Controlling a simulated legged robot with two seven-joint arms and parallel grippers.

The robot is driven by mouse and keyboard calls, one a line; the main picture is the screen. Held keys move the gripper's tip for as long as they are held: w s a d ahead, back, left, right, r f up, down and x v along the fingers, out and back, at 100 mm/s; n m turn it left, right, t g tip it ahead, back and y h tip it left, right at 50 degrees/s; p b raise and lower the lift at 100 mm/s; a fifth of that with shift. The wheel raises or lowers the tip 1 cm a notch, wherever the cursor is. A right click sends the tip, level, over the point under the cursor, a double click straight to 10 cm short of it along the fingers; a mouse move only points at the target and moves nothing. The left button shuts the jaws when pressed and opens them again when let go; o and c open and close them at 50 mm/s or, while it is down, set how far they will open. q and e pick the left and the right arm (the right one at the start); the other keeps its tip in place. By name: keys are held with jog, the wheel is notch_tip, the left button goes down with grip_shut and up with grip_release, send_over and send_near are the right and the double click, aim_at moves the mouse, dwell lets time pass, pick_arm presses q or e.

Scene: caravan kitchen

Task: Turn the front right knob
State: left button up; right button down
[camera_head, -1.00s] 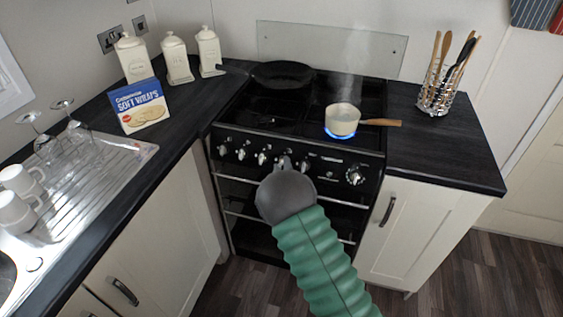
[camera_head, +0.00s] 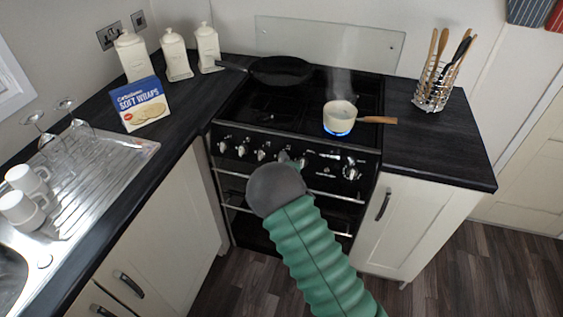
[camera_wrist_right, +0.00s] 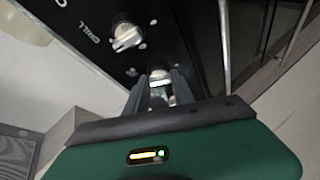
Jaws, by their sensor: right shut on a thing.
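The black stove has a row of silver knobs along its front panel (camera_head: 322,164). My right gripper (camera_head: 288,160) reaches to a knob in the middle of this row, its dark wrist hiding part of the stove front. In the right wrist view, its two dark fingers (camera_wrist_right: 160,88) are shut on a silver knob (camera_wrist_right: 158,76), one on each side. Another knob, by the GRILL label (camera_wrist_right: 126,36), is free. The large knob at the right end (camera_head: 350,172) is also untouched. A blue flame burns under the cream pan (camera_head: 340,114). My left gripper is out of view.
A black frying pan (camera_head: 281,70) sits at the back left of the hob. A utensil holder (camera_head: 434,92) stands on the right worktop. Canisters, a Soft Wraps box (camera_head: 140,104) and a draining rack (camera_head: 95,185) are at left. Oven rails cross below the panel.

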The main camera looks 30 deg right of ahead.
jog(key=shift+w, duration=0.1)
jog(key=c, duration=1.5)
grip_release()
jog(key=o, duration=0.4)
jog(key=shift+w+f, duration=0.15)
jog(key=shift+d, duration=0.1)
jog(key=p+v, duration=0.1)
jog(key=v, duration=1.6)
